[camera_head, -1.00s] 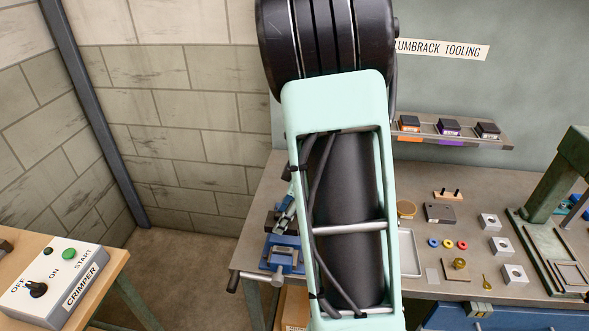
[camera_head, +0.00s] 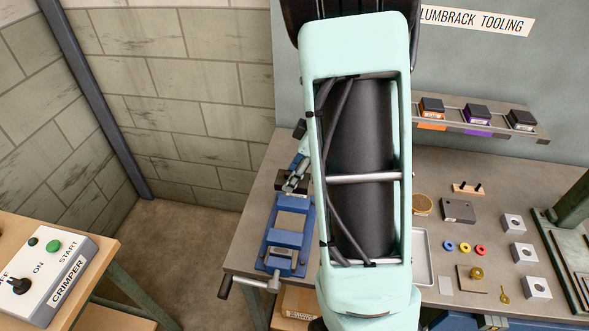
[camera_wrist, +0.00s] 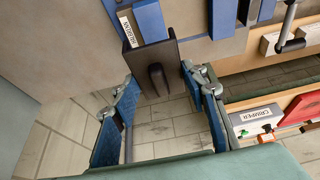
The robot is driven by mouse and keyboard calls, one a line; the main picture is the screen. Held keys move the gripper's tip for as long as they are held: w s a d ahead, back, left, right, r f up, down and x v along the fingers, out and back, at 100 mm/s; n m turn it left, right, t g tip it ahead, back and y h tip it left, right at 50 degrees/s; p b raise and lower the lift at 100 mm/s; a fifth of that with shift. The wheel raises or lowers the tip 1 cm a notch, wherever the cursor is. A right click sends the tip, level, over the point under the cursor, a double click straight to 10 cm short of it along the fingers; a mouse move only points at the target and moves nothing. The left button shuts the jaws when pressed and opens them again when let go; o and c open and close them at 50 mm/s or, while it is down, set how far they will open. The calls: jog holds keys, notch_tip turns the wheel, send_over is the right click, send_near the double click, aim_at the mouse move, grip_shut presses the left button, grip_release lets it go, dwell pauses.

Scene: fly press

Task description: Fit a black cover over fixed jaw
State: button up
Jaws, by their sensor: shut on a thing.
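The blue vise (camera_head: 288,240) stands at the left end of the bench, its screw handle toward the near edge. My gripper (camera_head: 297,172) is at its far end, partly hidden by my arm. In the wrist view, the fingers (camera_wrist: 160,78) stand apart, with the black cover (camera_wrist: 133,62) held between their tips. A dark knob or slot shows on the cover's face. The cover is right against a blue vise jaw (camera_wrist: 149,20); whether it is fully seated on that jaw I cannot tell. The cover also shows as a dark block in the head view (camera_head: 287,181).
A shelf (camera_head: 480,130) with several black-topped blocks hangs on the back wall. Small parts, a pale tray (camera_head: 422,262) and a green press (camera_head: 570,225) are to the right. A crimper switch box (camera_head: 45,275) is on a side table at left. Floor between the tables is clear.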

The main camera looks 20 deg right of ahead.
aim_at(291, 201)
jog(key=shift+s+f+b, duration=0.1)
jog(key=shift+f+b, duration=0.25)
jog(key=shift+f, duration=0.85)
notch_tip(291, 201, down, 2)
jog(key=b, duration=0.3)
jog(key=shift+f+b, duration=0.2)
jog(key=shift+b, duration=0.2)
jog(key=shift+f, duration=0.7)
jog(key=shift+p, duration=1.75)
jog(key=shift+f+p, duration=0.3)
jog(key=shift+f, duration=0.9)
dwell(0.3)
dwell(1.1)
jog(key=o, duration=1.2)
jog(key=shift+o, duration=0.2)
jog(key=shift+r, duration=0.1)
